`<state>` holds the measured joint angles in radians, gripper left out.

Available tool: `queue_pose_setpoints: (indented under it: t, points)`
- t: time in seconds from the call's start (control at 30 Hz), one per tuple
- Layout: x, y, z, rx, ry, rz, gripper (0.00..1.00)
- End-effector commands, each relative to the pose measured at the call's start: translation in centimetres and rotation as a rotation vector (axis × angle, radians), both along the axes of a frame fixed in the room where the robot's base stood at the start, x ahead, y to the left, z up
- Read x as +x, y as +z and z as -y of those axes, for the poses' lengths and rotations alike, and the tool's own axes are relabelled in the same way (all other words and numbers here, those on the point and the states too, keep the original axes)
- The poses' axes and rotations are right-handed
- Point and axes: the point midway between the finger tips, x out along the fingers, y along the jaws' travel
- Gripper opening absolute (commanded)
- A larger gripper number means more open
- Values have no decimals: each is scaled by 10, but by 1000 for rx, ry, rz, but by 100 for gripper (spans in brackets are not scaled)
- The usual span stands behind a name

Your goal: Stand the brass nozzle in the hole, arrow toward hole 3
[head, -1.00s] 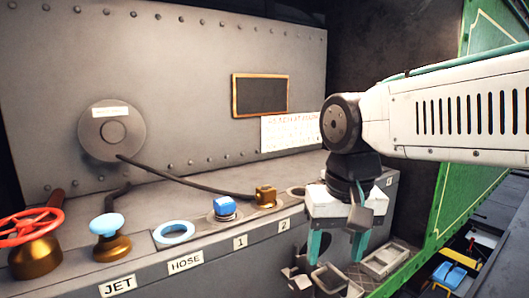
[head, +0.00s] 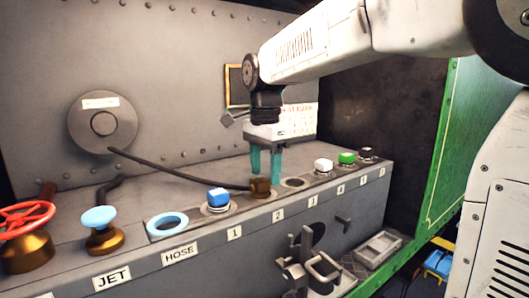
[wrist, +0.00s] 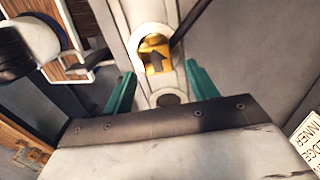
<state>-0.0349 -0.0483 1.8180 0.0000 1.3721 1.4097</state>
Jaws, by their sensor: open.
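The brass nozzle (head: 260,187) is a small block on the ledge behind label 2, with a black hose running to it from the left. In the wrist view the nozzle (wrist: 155,55) sits within a pale ring and shows a dark arrow. The arrow appears to point up in that view, away from the dark empty hole (wrist: 168,98). In the head view the empty hole (head: 294,182) lies just right of the nozzle. My gripper (head: 266,178) is open and points down close by the nozzle; its teal fingers (wrist: 160,72) are apart and hold nothing.
A blue cap (head: 218,198) stands left of the nozzle. White (head: 323,165), green (head: 347,158) and black (head: 367,153) caps stand to the right. A light-blue ring (head: 168,224) and red handwheel (head: 25,218) are further left. The riveted wall rises behind.

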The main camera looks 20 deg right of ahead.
Motion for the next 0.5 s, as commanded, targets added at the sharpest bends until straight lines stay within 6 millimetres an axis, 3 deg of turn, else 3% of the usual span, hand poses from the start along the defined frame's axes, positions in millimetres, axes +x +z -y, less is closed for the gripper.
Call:
queue_pose_setpoints:
  t: [0.2,0.5]
  points:
    - [0,-22,0,0,0,-1,58]
    - [0,-26,0,0,1,0,58]
